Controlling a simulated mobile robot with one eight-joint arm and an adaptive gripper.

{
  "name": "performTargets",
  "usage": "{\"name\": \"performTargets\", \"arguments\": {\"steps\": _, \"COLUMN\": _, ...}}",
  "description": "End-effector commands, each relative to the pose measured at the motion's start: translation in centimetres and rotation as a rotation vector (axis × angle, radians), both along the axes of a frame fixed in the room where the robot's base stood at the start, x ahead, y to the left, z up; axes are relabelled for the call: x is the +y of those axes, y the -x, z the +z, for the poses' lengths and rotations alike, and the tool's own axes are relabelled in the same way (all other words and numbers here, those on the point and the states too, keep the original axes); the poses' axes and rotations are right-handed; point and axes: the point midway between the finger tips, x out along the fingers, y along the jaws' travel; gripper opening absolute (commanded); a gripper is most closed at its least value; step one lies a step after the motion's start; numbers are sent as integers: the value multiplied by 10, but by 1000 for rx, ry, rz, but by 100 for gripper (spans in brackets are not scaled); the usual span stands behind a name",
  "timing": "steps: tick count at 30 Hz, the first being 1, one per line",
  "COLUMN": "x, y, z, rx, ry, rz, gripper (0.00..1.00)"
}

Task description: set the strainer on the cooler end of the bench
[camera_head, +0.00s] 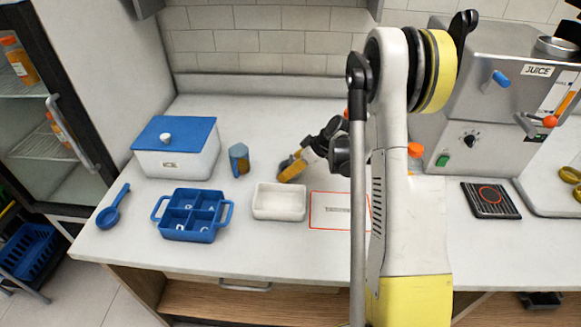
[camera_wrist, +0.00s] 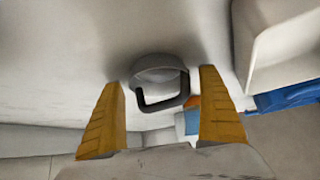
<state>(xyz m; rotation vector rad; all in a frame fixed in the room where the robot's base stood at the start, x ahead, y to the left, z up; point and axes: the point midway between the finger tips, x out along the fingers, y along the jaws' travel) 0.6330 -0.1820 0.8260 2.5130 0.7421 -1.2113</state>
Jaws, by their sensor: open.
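A blue long-handled tool with a round head, which looks like the strainer (camera_head: 108,217), lies on the left end of the bench (camera_head: 290,250), the end beside the cooler (camera_head: 75,110). My gripper (camera_head: 287,172) is low over the middle of the bench, behind the white tray (camera_head: 279,203) and well to the right of the strainer. In the wrist view, the yellow fingers of my gripper (camera_wrist: 162,80) are apart, with nothing held. A grey round thing with a dark loop (camera_wrist: 158,70) shows between and beyond them; I cannot tell what it is.
A blue sectioned tray (camera_head: 190,237), a blue-lidded white box (camera_head: 175,160) and a blue jug (camera_head: 239,160) stand between strainer and gripper. A red-outlined mat (camera_head: 330,222) lies right of the white tray. The juicer (camera_head: 470,125) stands at right. Clear bench surrounds the strainer.

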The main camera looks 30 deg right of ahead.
Motion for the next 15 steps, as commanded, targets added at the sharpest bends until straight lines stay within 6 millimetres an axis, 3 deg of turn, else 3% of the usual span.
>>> {"name": "performTargets", "arguments": {"steps": 9, "x": -23, "y": 35, "z": 56, "rx": 0, "ry": 0, "rz": -3, "gripper": 89}}
{"name": "performTargets", "arguments": {"steps": 15, "x": -35, "y": 54, "z": 84, "rx": 0, "ry": 0, "rz": -2, "gripper": 89}}
